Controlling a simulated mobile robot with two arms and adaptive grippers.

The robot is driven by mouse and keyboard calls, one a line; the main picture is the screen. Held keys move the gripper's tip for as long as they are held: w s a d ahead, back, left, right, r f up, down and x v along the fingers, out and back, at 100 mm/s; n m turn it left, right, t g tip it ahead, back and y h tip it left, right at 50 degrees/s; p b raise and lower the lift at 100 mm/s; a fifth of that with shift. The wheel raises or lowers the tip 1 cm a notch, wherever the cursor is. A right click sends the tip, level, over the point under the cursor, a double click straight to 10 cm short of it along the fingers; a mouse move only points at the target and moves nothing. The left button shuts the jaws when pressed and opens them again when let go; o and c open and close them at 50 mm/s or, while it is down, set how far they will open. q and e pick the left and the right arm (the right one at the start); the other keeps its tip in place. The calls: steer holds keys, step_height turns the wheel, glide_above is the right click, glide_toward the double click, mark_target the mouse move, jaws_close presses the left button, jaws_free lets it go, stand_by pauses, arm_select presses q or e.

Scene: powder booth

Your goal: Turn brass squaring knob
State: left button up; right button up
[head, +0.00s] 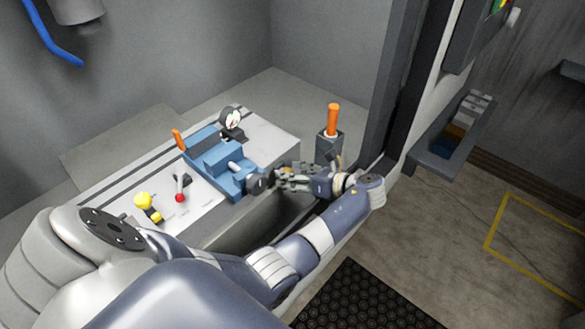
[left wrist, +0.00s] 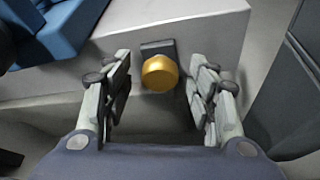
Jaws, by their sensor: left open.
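The brass squaring knob (left wrist: 160,73) shows in the left wrist view as a round golden knob on a dark bracket at the edge of the grey bench. My left gripper (left wrist: 160,62) is open, with one finger on each side of the knob. A gap shows between the knob and each finger, so neither appears to touch it. In the head view my left gripper (head: 282,178) is at the right end of the bench, beside the blue vise. I cannot make out the knob there. My right gripper is not in view.
The blue vise (head: 222,158) sits on the bench (head: 268,136) with a dial gauge (head: 232,120), a red-tipped lever (head: 180,190) and a yellow knob (head: 143,201). An orange-handled tool (head: 333,120) stands in a grey holder (head: 328,148) beyond my gripper. A dark post (head: 395,90) rises to the right.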

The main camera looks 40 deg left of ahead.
arm_select(q)
steer(key=shift+a, duration=0.1)
steer(key=c, duration=1.1)
steer(key=shift+o, duration=0.2)
steer(key=shift+s+n+t+p, duration=0.15)
steer(key=shift+n+t+p, duration=0.65)
steer(key=shift+n+p, duration=0.5)
steer(key=shift+s+n+t+p, duration=0.1)
steer(key=shift+n+t+p, duration=0.75)
steer(key=shift+p, duration=0.7)
